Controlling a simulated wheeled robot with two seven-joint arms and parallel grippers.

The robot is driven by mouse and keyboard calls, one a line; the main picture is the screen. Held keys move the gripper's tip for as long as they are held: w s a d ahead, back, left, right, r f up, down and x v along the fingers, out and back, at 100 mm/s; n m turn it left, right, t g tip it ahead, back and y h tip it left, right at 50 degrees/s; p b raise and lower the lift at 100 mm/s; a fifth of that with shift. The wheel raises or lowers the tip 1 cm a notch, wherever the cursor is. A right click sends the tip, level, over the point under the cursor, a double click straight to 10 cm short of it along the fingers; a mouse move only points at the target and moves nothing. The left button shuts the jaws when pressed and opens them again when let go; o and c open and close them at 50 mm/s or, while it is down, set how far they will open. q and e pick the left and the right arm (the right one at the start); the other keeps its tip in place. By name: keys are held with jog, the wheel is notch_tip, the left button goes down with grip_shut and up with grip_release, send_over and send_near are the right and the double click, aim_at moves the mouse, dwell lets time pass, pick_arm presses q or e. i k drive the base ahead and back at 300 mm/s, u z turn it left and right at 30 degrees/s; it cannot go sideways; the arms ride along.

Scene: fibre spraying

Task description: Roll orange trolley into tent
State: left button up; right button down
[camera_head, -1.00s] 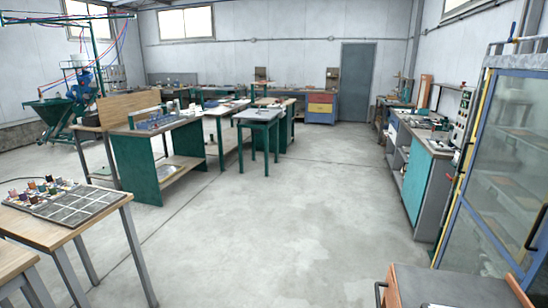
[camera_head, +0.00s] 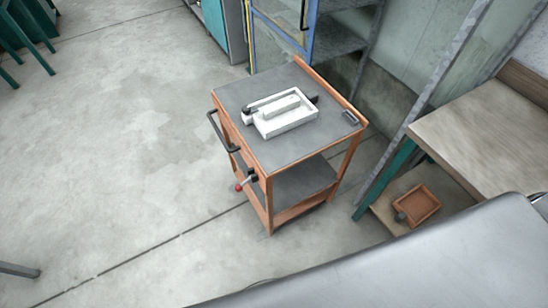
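The orange trolley (camera_head: 235,88) stands on the concrete floor near the middle of the camera_head view. It has a grey top, a lower grey shelf, a dark push handle (camera_head: 222,131) on its left side and a red-knobbed lever (camera_head: 245,180) below. A white tray (camera_head: 290,121) with a white block in it lies on its top. Behind the trolley is a glass-panelled booth with a blue and yellow frame (camera_head: 312,28), which may be the tent; only its lower part shows. Neither of my grippers is in view.
A wooden-topped bench (camera_head: 485,125) stands right of the trolley, with an orange-brown box (camera_head: 418,205) on its lower shelf. A slanted grey metal post (camera_head: 425,105) stands between them. A teal-sided cabinet (camera_head: 222,25) is behind. The floor to the left is open.

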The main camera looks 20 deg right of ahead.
aim_at(291, 176)
jog(key=z, duration=0.15)
jog(key=k, duration=0.5)
jog(key=u, duration=0.3)
jog(key=i, duration=0.8)
jog(key=z, duration=0.65)
jog(key=i, duration=0.45)
jog(key=z, duration=0.3)
